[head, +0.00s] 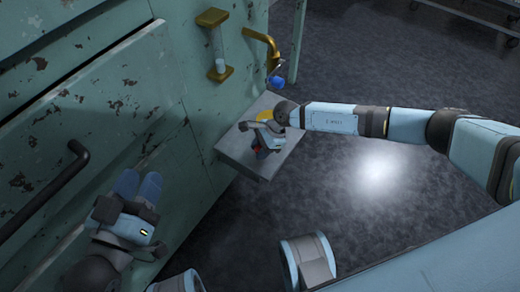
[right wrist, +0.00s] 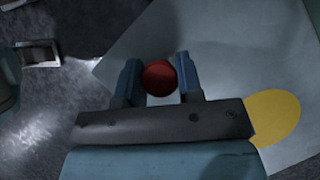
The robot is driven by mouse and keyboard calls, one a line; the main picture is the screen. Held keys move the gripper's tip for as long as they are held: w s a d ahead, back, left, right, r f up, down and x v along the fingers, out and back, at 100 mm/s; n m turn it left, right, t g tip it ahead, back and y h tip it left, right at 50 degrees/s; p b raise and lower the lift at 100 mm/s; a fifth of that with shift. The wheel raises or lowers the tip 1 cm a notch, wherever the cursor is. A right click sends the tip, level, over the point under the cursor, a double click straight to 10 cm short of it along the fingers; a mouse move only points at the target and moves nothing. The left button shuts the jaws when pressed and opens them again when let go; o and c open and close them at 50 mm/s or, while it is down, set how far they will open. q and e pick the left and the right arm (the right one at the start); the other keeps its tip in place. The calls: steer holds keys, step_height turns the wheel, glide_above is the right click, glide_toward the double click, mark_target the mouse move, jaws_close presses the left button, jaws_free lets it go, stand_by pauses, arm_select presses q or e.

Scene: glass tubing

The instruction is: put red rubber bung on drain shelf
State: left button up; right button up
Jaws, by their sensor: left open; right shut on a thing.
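The red rubber bung (right wrist: 159,77) sits between the two fingers of my right gripper (right wrist: 159,68), which is shut on it. In the head view only a small patch of red (head: 257,151) shows under my right gripper (head: 262,147). The drain shelf appears to be the grey slab (head: 229,147) jutting from the green cabinet; its pale top (right wrist: 228,45) lies below the bung in the right wrist view. I cannot tell whether the bung touches it. My left gripper (head: 138,186) is open and empty in front of the cabinet.
A yellow disc (head: 264,114) lies on the shelf beside my right gripper. Brass fittings with a clear tube (head: 217,47), a brass bracket (head: 270,48) and a blue knob (head: 277,82) are near the shelf. A dark handle (head: 48,192) sticks out at left.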

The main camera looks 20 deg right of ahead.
steer(key=shift+f, duration=0.2)
steer(key=o, duration=0.9)
arm_select(q)
steer(key=shift+f, duration=0.15)
arm_select(e)
steer(key=shift+r, duration=0.1)
steer(key=shift+r, duration=0.2)
arm_select(q)
steer(key=r+p, duration=0.1)
steer(key=r+t+p, duration=0.1)
steer(key=r, duration=0.1)
steer(key=r+t+p, duration=0.1)
steer(key=r, duration=0.1)
steer(key=shift+s+a+r+n, duration=0.15)
steer(key=shift+a+r+n, duration=0.1)
steer(key=shift+n, duration=0.05)
arm_select(e)
steer(key=v, duration=1.1)
steer(key=shift+d+r, duration=0.25)
steer(key=shift+r, duration=0.1)
